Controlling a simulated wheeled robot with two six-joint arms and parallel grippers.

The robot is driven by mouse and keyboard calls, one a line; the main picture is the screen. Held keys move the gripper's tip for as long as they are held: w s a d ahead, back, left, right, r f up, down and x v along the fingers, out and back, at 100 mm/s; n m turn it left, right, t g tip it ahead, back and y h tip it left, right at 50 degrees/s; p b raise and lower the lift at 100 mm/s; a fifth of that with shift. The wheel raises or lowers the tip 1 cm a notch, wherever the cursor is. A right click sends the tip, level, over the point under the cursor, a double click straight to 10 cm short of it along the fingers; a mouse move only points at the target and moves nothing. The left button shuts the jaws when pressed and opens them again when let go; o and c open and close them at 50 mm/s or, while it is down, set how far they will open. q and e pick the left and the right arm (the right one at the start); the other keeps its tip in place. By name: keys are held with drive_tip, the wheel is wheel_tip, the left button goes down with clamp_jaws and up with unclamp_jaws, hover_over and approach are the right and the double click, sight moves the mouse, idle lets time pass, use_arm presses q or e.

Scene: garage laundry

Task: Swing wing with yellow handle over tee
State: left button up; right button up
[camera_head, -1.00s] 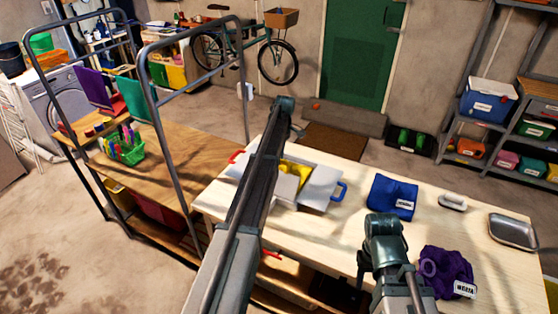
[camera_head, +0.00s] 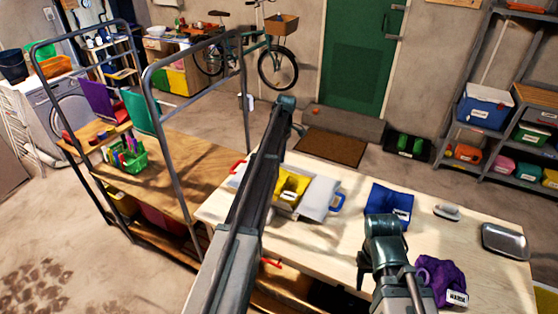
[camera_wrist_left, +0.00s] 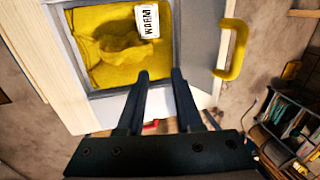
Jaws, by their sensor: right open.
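The yellow tee (camera_head: 291,186) lies in the middle of a folding board with pale wings. It also shows in the left wrist view (camera_wrist_left: 115,62), with a white label. The yellow handle (camera_wrist_left: 236,50) sits on a grey wing (camera_wrist_left: 208,42) at the right of the wrist view. My left arm hides this handle in the head view. My left gripper (camera_wrist_left: 158,90) is open and empty, its fingertips at the tee's near edge in the wrist view; the arm hides it in the head view. My right gripper (camera_head: 363,276) looks open and empty over the table.
A blue folded cloth (camera_head: 389,202), a purple cloth (camera_head: 437,276), a white iron-like item (camera_head: 447,211) and a metal tray (camera_head: 504,241) lie on the pale table. A metal-framed cart stands left.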

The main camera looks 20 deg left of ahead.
use_arm(q)
drive_tip(key=p+v, duration=0.6)
drive_tip(key=v, duration=0.2)
drive_tip(key=shift+p, duration=0.35)
use_arm(e)
wheel_tip(320, 180, up, 8)
use_arm(q)
drive_tip(key=shift+s, duration=0.1)
use_arm(e)
drive_tip(key=shift+f, duration=0.15)
